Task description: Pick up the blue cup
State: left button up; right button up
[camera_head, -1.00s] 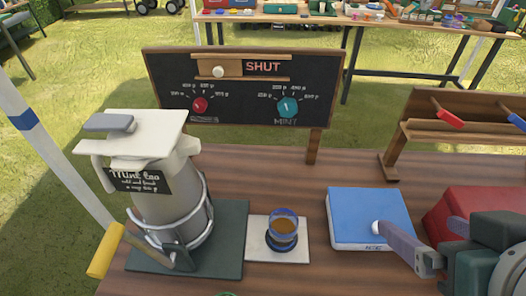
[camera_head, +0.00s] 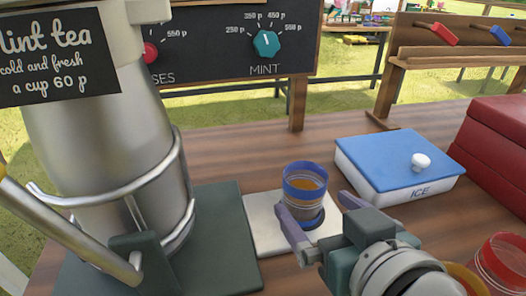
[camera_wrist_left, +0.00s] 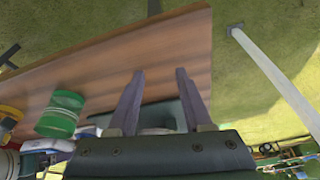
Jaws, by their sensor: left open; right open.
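The blue cup (camera_head: 305,188) is a clear cup with blue bands and amber liquid inside. It stands upright on a white square mat (camera_head: 262,232) beside the tea urn in the head view. My right gripper (camera_head: 318,212) is open, its fingers at either side of the cup's lower part; I cannot tell whether they touch it. The gripper body is in front and to the right of the cup. My left gripper (camera_wrist_left: 158,98) is open and empty in the left wrist view, above the brown table's edge.
A metal mint tea urn (camera_head: 105,150) stands on a dark base at left. A white ICE box with a blue lid (camera_head: 385,158) and a red box (camera_head: 498,140) are at right. A red cup (camera_head: 503,262) is near front right. A green cup (camera_wrist_left: 62,112) shows in the left wrist view.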

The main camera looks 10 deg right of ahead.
aim_at(296, 183)
pick_arm(q)
jog(key=shift+f+b, duration=0.6)
jog(key=shift+f, duration=0.05)
pick_arm(e)
jog(key=x, duration=0.6)
jog(key=shift+w+d+f, duration=0.15)
jog(key=shift+w+d, duration=0.1)
jog(key=shift+w, duration=0.1)
jog(key=shift+c, duration=0.2)
